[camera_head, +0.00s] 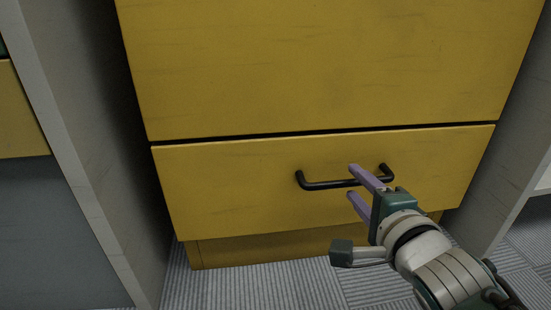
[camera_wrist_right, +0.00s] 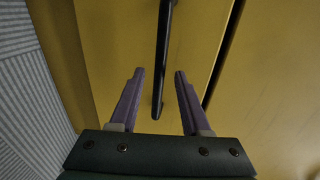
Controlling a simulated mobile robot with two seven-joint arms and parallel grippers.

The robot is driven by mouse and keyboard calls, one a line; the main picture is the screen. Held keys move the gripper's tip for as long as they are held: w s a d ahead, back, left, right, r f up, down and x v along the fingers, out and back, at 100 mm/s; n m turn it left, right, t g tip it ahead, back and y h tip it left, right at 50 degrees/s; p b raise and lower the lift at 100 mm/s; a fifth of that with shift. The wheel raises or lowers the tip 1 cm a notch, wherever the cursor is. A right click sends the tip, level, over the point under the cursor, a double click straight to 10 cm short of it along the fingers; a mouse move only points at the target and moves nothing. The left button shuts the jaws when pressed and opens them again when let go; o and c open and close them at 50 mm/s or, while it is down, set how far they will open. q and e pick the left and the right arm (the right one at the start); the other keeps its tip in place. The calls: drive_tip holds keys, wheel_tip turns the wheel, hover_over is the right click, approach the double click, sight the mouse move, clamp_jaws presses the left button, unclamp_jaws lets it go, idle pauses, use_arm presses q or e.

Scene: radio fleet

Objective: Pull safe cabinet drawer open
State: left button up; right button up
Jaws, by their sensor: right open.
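The yellow safe cabinet (camera_head: 320,65) fills the middle of the head view. Its lower drawer (camera_head: 235,190) sits shut, flush under a dark gap. A black bar handle (camera_head: 325,185) is on the drawer front. My right gripper (camera_head: 355,181) is open at the right part of the handle, with one purple finger above the bar and one below. In the right wrist view the handle (camera_wrist_right: 163,60) runs between the two open fingers (camera_wrist_right: 158,74), and neither finger visibly grips it. My left gripper is not in view.
Grey panels stand on the left (camera_head: 85,150) and right (camera_head: 510,170) of the cabinet. Grey striped carpet (camera_head: 265,288) lies in front of it. A further yellow front (camera_head: 22,115) shows at the far left.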

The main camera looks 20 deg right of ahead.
drive_tip(key=shift+b+x, duration=0.4)
drive_tip(key=shift+x, duration=0.7)
drive_tip(key=shift+c, duration=0.2)
clamp_jaws()
idle(0.5)
